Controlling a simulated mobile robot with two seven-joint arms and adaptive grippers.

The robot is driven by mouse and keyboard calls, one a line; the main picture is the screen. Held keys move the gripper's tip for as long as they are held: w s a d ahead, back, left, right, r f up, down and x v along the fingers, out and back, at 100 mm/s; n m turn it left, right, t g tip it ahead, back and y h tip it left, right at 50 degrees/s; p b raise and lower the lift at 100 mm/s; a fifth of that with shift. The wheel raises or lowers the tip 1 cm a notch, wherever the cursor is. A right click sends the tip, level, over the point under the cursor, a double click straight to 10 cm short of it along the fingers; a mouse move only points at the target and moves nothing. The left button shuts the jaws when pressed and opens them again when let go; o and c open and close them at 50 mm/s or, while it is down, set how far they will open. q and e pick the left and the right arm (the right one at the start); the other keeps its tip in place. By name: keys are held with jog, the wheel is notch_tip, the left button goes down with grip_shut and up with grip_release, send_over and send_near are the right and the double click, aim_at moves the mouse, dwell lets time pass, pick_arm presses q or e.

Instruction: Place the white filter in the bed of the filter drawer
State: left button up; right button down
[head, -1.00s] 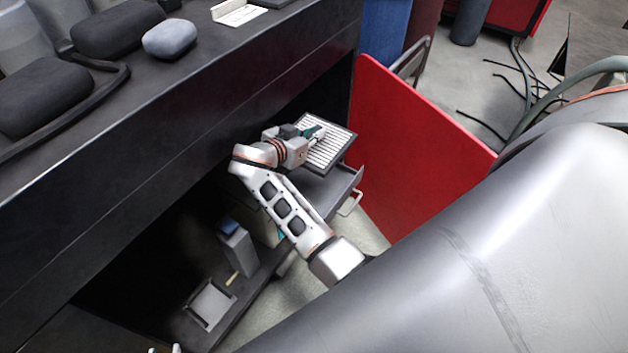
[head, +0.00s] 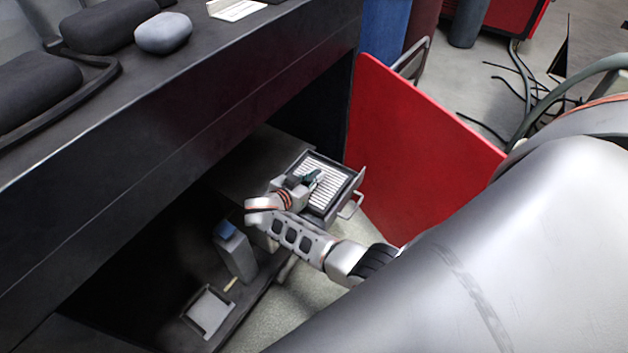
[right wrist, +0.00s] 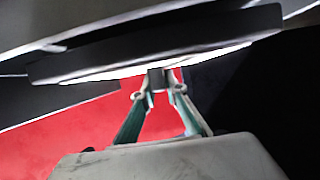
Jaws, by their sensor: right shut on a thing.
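The white filter (head: 331,190) has pale pleats and a dark frame. In the head view it lies over the pulled-out filter drawer (head: 353,187), within its outline; I cannot tell whether it touches the bed. My right gripper (head: 312,178) is above the filter and partly covers its left part. In the right wrist view, the fingertips (right wrist: 158,90) are shut on a small grey grip at the filter, whose dark frame (right wrist: 150,45) and white edge show beside them. The drawer bed is mostly hidden under the filter. My left gripper is not in view.
A red door panel (head: 415,150) stands open right of the drawer. The dark cabinet top (head: 150,120) overhangs on the left. A grey box with a blue top (head: 233,250) and a pale tray (head: 208,312) stand on the lower shelf. The drawer handle (head: 351,206) sticks out.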

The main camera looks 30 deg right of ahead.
jog(key=shift+f, duration=0.9)
jog(key=c, duration=2)
grip_release()
jog(key=shift+c, duration=0.2)
jog(key=shift+r, duration=0.1)
